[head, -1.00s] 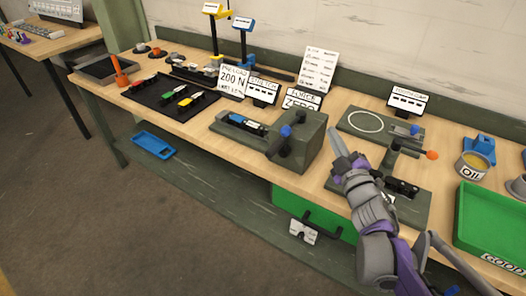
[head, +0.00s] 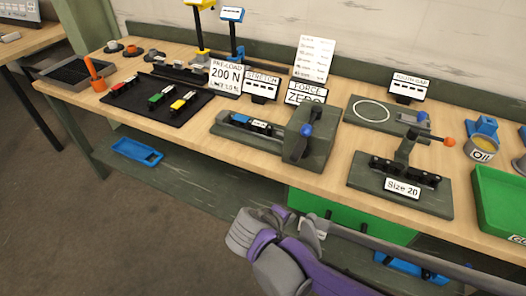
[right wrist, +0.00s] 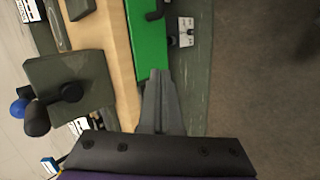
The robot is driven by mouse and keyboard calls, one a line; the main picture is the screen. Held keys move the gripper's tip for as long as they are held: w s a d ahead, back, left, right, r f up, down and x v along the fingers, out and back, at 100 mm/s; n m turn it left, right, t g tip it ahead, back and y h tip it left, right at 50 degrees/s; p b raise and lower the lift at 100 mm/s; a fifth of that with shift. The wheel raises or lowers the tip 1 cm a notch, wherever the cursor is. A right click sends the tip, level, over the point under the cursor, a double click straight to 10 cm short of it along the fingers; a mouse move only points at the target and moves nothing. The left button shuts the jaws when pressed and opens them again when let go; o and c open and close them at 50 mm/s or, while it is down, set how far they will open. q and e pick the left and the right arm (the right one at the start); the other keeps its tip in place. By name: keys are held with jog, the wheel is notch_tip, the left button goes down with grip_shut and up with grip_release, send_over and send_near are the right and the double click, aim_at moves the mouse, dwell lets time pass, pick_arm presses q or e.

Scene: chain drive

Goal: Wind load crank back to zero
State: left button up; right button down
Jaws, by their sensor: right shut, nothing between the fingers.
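The crank unit is a dark green block (head: 318,150) on the bench, with a blue knob (head: 306,130) and a dark crank handle. In the right wrist view the block (right wrist: 75,72) is at left, with the black crank hub (right wrist: 71,92), dark grip (right wrist: 37,119) and blue knob (right wrist: 18,108). My right gripper (right wrist: 158,75) is shut and empty, apart from the crank, its fingers pointing along the bench front. In the head view my right arm is low before the bench; its fingers are hard to make out. My left gripper is not in view.
A FORCE sign (head: 305,93) stands behind the block. A Size 20 fixture (head: 403,187) with an orange-tipped lever and a green tray (head: 500,195) are to the right. The floor in front is clear.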

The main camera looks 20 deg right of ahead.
aim_at(299, 154)
jog(key=w+a+r+n+t+h+b, duration=0.2)
jog(key=w+a+r+t+h, duration=0.2)
jog(key=w+a+r+h, duration=0.55)
jog(key=w+d+r, duration=0.1)
jog(key=w+d, duration=0.1)
jog(key=d, duration=1.1)
jog(key=shift+w+r, duration=0.25)
jog(key=shift+y, duration=0.25)
jog(key=shift+s+d+r+p, duration=0.2)
jog(key=shift+s+d+p, duration=0.25)
jog(key=shift+s+p, duration=0.1)
